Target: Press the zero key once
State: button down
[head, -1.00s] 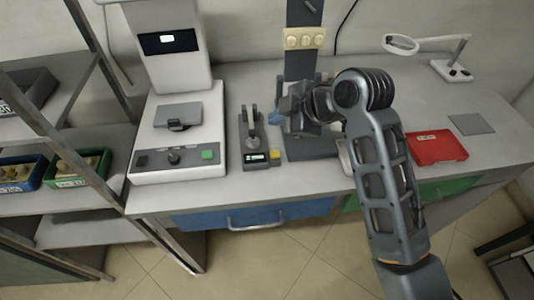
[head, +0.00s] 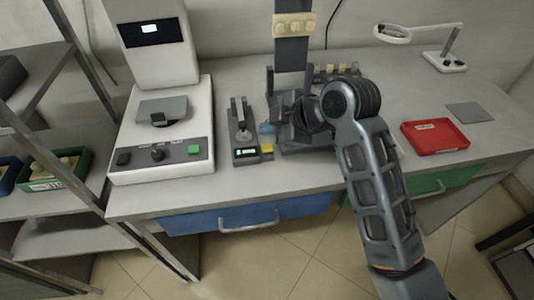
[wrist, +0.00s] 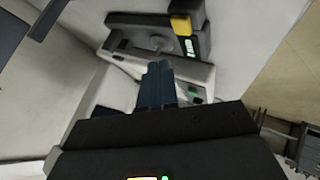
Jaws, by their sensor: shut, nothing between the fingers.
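A small dark gauge device (head: 236,141) with a lit display stands on the bench. It has a yellow key (head: 267,148) at its front right corner, which also shows in the wrist view (wrist: 181,25). I cannot read a label on this key, so I cannot tell for certain that it is the zero key. My gripper (head: 267,128) is shut and empty, its bluish fingertips a little behind the yellow key in the head view. In the wrist view, the shut fingers (wrist: 158,78) point toward the device, and the yellow key is up and right of their tips. I see no contact.
A large white machine (head: 165,172) with a green key (head: 194,150) and dark knobs stands left of the device. A dark post stand (head: 292,52) is behind my gripper. A red tray (head: 435,136) and a magnifier lamp (head: 444,61) are at right. The front bench strip is clear.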

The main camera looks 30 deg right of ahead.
aim_at(270, 149)
jog(key=shift+f+b, duration=0.45)
jog(key=shift+f, duration=0.9)
jog(key=shift+f, duration=0.1)
dwell(0.9)
jog(key=shift+f, duration=0.3)
jog(key=shift+f+b, duration=0.4)
jog(key=shift+f, duration=0.05)
dwell(0.7)
jog(key=shift+r, duration=0.15)
jog(key=shift+r+p, duration=0.75)
jog(key=shift+p, duration=0.1)
notch_tip(270, 149, up, 5)
jog(key=p, duration=0.4)
